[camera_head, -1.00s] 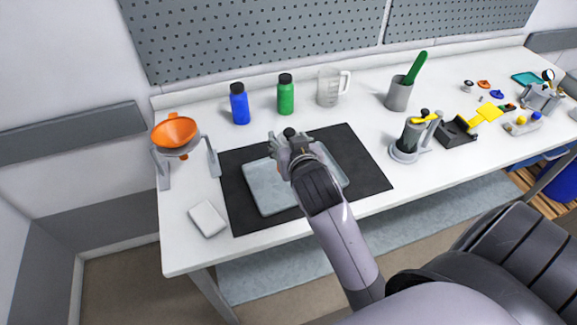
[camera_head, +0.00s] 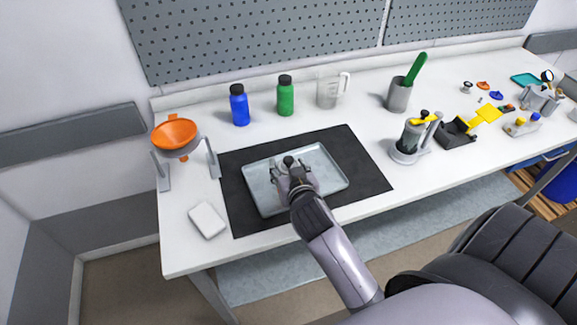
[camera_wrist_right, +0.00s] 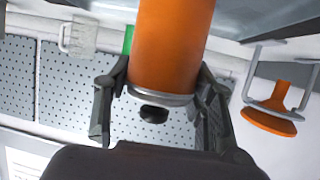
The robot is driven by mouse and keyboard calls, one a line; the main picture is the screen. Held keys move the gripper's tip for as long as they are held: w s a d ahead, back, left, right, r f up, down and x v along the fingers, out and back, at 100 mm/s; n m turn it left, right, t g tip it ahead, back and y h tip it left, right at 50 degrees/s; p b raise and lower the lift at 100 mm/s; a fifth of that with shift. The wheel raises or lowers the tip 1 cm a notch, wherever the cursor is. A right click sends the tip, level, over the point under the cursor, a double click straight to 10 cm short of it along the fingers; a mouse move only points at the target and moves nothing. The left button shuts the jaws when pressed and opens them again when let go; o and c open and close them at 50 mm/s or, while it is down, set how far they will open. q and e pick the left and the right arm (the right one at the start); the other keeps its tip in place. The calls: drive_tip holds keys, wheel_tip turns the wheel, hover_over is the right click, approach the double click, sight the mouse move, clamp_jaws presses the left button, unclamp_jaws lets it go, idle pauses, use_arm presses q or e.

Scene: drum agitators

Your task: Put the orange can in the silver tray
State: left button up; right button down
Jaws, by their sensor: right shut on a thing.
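The silver tray (camera_head: 262,196) lies on a black mat on the white bench. In the head view my right gripper (camera_head: 287,168) is over the middle of the tray, pointing down. In the right wrist view the right gripper (camera_wrist_right: 160,110) is shut on the orange can (camera_wrist_right: 172,45), a finger on each side of its silver-rimmed end with a small black cap. The can's far end runs out of the wrist picture. In the head view my gripper hides most of the can, so I cannot tell whether it touches the tray. My left gripper is not in view.
The black mat (camera_head: 362,185) surrounds the tray. Blue (camera_head: 239,108) and green (camera_head: 286,98) bottles and a clear jug (camera_head: 328,90) stand behind. An orange funnel (camera_head: 175,135) on a stand is at left, a white block (camera_head: 207,219) at front left, a grey device (camera_head: 408,145) at right.

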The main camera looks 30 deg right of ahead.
drive_tip(key=c, duration=0.7)
unclamp_jaws()
drive_tip(key=shift+r, duration=0.1)
drive_tip(key=shift+s+a, duration=0.1)
drive_tip(key=shift+s, duration=0.2)
drive_tip(key=b+v, duration=0.2)
drive_tip(key=v, duration=0.9)
drive_tip(key=shift+s+r, duration=0.15)
drive_tip(key=shift+r, duration=0.1)
